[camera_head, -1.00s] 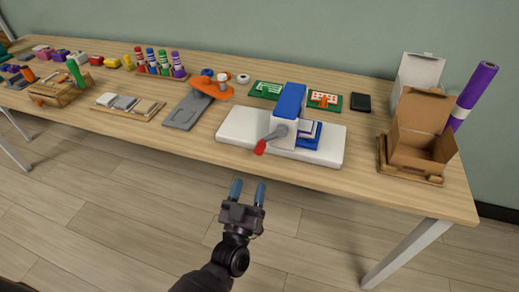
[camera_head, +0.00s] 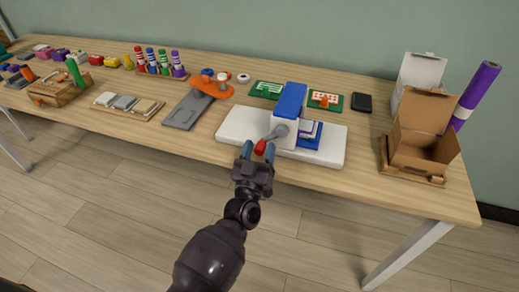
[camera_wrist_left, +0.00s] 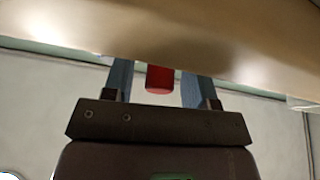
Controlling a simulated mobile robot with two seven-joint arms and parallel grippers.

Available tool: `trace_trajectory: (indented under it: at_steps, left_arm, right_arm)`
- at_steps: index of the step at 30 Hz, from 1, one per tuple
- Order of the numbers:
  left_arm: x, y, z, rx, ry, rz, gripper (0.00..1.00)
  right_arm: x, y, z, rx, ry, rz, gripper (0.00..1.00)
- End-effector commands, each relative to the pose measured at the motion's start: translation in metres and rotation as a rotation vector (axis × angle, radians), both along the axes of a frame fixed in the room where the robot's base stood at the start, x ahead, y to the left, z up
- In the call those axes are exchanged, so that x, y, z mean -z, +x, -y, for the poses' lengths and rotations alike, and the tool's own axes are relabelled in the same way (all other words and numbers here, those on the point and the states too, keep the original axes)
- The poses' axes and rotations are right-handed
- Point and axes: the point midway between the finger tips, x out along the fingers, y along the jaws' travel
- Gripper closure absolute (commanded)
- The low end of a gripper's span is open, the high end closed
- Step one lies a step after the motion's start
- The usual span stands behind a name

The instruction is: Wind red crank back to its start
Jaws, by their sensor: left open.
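The red crank handle (camera_head: 260,147) sticks out at the front of a blue-and-white press (camera_head: 290,103), on the end of a grey crank arm (camera_head: 277,132). The press stands on a white base (camera_head: 235,124) near the table's front edge. My left gripper (camera_head: 258,152) is open, with one blue finger on each side of the red handle. In the left wrist view the red handle (camera_wrist_left: 159,79) shows between the two fingers (camera_wrist_left: 160,85), with gaps on both sides. My right gripper is not in view.
The wooden table (camera_head: 330,178) ends just in front of the press. An open cardboard box (camera_head: 421,145) stands to the right, and a grey plate (camera_head: 183,112) lies to the left. Green boards (camera_head: 266,90) lie behind.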

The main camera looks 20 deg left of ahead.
Motion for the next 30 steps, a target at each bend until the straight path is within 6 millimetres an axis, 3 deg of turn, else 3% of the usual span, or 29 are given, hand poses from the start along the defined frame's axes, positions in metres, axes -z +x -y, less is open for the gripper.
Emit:
trace_trajectory:
  at_steps: [5, 15, 23, 30]
  left_arm:
    - [0.0, 0.0, 0.0, 0.0, 0.0, 0.0, 0.51]
    - [0.0, 0.0, 0.0, 0.0, 0.0, 0.0, 1.0]
    - [-0.001, 0.0, 0.0, 0.0, 0.01, 0.001, 1.0]
    - [-0.009, 0.0, -0.004, 0.0, 0.093, 0.007, 1.0]
  right_arm:
    - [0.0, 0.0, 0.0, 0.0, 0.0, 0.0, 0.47]
    - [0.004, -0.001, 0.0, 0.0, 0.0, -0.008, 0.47]
    - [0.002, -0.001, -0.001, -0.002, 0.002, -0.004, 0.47]
    - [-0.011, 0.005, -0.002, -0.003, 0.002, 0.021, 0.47]
